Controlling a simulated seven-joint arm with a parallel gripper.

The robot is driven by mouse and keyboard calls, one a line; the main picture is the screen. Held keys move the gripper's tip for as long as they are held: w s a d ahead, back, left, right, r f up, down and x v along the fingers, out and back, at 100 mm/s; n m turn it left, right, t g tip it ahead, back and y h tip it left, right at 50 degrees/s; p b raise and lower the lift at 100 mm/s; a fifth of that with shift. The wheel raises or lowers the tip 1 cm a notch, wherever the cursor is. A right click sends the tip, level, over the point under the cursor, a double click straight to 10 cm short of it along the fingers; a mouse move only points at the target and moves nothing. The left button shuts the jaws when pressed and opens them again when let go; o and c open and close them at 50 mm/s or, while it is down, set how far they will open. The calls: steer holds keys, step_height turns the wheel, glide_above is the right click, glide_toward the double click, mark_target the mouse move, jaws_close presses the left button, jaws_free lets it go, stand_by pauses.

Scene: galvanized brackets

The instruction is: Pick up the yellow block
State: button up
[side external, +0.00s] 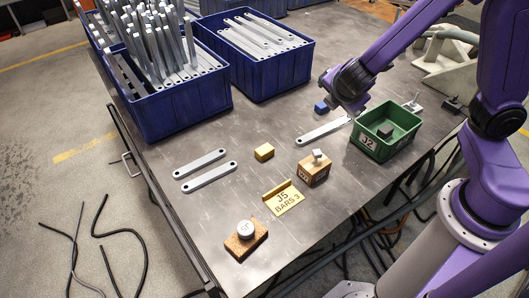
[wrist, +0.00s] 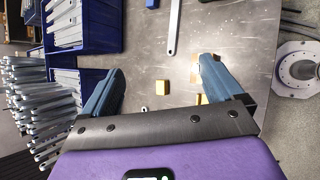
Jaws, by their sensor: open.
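The yellow block (side external: 264,152) lies on the metal table, between two pale bars and a wooden block. It also shows in the wrist view (wrist: 162,88), between my gripper's two blue fingers and apart from both. My gripper (wrist: 160,66) is open and empty. In the side view my gripper (side external: 348,90) is raised over the far part of the table, behind and right of the yellow block. Its fingers are hard to make out there.
A blue block (side external: 321,107) and a long bar (side external: 322,131) lie near my gripper. A green bin (side external: 399,143) stands right. A wooden block (side external: 314,173), yellow sign (side external: 284,200) and brown block (side external: 246,239) stand nearer. Blue crates (side external: 180,107) of bars fill the back left.

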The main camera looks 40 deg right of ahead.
steer(key=w+a+f+n+t, duration=0.1)
steer(key=w+f+n+t, duration=0.35)
steer(key=w, duration=0.55)
steer(key=n+t+y, duration=0.3)
steer(key=n+y, duration=0.4)
steer(key=n, duration=0.6)
glide_above(266, 150)
step_height(266, 150, down, 18)
steer(key=shift+d+f, duration=0.1)
steer(key=shift+f, duration=0.1)
steer(key=shift+s+f+n, duration=0.1)
steer(key=shift+f+n, duration=0.15)
steer(key=shift+f, duration=2.4)
step_height(266, 150, down, 2)
steer(key=shift+f, duration=0.15)
steer(key=shift+x, duration=0.95)
steer(key=shift+w+f, duration=0.1)
steer(key=shift+w, duration=0.4)
